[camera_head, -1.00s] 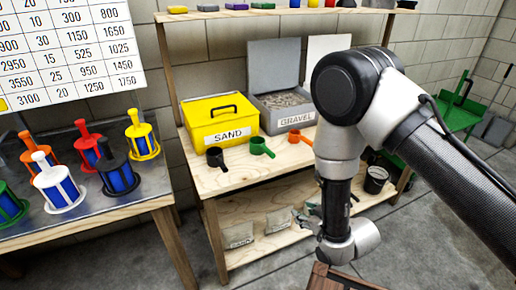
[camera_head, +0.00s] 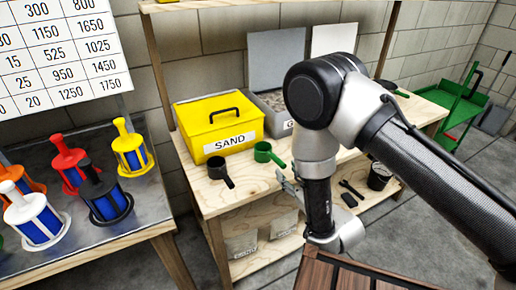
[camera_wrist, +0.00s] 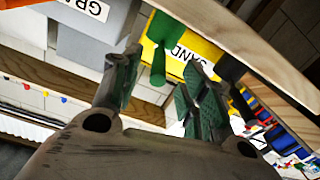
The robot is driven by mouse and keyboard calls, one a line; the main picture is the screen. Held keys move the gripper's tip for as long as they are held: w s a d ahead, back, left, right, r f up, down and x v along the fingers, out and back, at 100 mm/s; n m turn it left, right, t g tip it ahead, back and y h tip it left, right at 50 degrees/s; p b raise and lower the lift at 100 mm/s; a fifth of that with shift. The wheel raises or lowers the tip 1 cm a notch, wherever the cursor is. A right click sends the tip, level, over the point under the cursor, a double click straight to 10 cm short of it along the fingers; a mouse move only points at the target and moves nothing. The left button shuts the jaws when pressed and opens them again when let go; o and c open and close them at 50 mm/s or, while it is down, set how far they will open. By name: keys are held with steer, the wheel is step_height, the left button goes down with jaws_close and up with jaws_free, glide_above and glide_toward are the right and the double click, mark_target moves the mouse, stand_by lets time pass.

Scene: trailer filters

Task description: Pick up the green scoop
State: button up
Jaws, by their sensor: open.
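The green scoop (camera_head: 262,152) rests on the wooden shelf top in front of the yellow sand box (camera_head: 222,122), its handle pointing toward the front edge. My gripper (camera_head: 286,186) is open and empty, in front of the shelf edge and lower in the picture than the scoop. In the wrist view the scoop (camera_wrist: 161,28) shows beyond my gripper (camera_wrist: 162,68), its handle appearing between the two fingers, with no clear contact. A black scoop (camera_head: 219,168) lies to the left of the green one.
A grey gravel box (camera_head: 272,112) is partly hidden by my arm. The wooden shelf edge (camera_wrist: 250,52) runs close to the fingers. A table with several coloured filters (camera_head: 110,195) stands at left.

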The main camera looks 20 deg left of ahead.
glide_toward(267, 150)
steer(key=x, duration=0.4)
steer(key=shift+s+a+r, duration=0.1)
steer(key=shift+a+r, duration=0.1)
steer(key=shift+c, duration=0.3)
jaws_close()
